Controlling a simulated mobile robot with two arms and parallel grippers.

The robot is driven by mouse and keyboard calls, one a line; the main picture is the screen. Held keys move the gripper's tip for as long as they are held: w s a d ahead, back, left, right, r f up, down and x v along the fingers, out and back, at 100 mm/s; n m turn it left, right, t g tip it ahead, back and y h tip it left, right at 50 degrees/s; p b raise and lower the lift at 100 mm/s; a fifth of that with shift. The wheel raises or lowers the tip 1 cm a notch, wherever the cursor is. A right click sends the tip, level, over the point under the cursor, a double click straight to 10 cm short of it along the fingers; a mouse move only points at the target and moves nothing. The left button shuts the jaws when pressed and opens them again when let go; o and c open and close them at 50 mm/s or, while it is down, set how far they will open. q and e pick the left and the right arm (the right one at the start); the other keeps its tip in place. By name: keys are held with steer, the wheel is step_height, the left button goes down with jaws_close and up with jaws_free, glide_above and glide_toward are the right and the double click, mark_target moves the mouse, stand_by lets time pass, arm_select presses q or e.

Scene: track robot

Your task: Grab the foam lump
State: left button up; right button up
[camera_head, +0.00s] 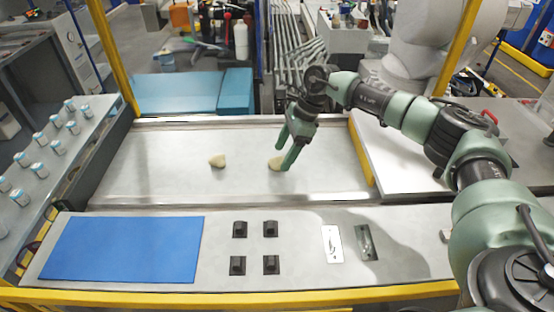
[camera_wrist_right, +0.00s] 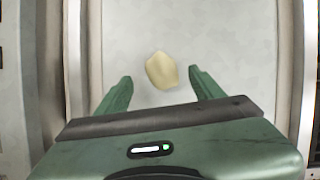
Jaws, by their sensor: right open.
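Two beige lumps lie on the grey metal surface in the head view. One lump (camera_head: 217,161) lies left of the middle, clear of my arm. The other foam lump (camera_head: 275,163) lies at my right gripper (camera_head: 286,154) and is partly hidden by its green fingers. In the right wrist view the lump (camera_wrist_right: 161,70) lies ahead of and between the tips of my right gripper (camera_wrist_right: 160,82). The fingers are apart, with a gap on both sides of the lump. My left gripper is not in view.
A blue mat (camera_head: 123,249), several black blocks (camera_head: 240,229) and two small plates (camera_head: 332,244) are on the front ledge. Several small cans (camera_head: 54,121) stand on the left. The surface around the lumps is clear.

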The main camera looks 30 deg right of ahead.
mark_target(277, 163)
steer(key=shift+x, duration=1.3)
steer(key=shift+w+d, duration=0.1)
steer(key=shift+d, duration=0.05)
steer(key=c, duration=1.4)
steer(key=shift+c, duration=0.2)
steer(key=shift+r, duration=0.1)
